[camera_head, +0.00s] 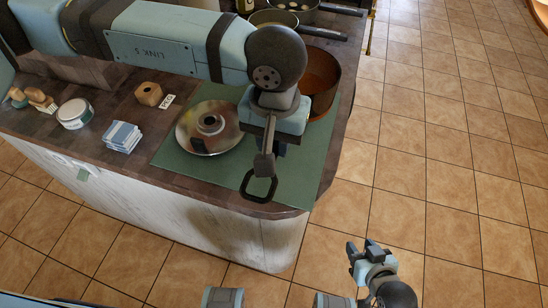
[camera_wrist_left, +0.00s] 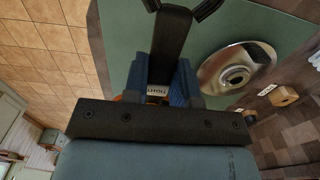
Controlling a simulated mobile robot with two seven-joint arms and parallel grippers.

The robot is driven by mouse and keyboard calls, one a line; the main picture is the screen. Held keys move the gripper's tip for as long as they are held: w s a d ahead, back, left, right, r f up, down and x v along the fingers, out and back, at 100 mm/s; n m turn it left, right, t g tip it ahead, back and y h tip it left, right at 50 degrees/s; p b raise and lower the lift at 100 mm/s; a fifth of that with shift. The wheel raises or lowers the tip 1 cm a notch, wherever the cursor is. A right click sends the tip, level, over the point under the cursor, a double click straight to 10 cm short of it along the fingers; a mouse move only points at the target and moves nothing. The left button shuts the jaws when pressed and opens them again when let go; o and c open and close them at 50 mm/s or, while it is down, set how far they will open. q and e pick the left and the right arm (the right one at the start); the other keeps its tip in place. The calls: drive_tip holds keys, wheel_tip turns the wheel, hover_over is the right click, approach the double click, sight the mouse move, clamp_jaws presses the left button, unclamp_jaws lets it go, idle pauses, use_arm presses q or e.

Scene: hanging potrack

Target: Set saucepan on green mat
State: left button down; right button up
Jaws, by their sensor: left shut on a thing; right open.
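The copper-brown saucepan (camera_head: 322,78) is at the back right of the green mat (camera_head: 185,171), partly hidden behind my left wrist. I cannot tell whether its base touches the mat. Its dark handle (camera_head: 259,188) reaches toward the front and ends in a loop. My left gripper (camera_head: 268,146) is shut on this handle. In the left wrist view the handle (camera_wrist_left: 172,35) runs between the blue fingers, and the saucepan's body is mostly hidden. My right gripper (camera_head: 362,247) is open and empty, in front of the counter, with floor behind it.
A shiny round lid (camera_head: 208,140) lies on the mat's left part. Blue-white coasters (camera_head: 123,136), a round tin (camera_head: 75,113) and a wooden block (camera_head: 149,94) stand left. Other pans (camera_head: 273,18) are at the back. The counter (camera_head: 222,198) ends at a rounded front corner.

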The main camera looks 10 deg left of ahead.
use_arm(q)
wheel_tip(320, 180, down, 7)
drive_tip(key=shift+r, duration=0.15)
drive_tip(key=c, duration=0.9)
unclamp_jaws()
drive_tip(key=shift+r, duration=6)
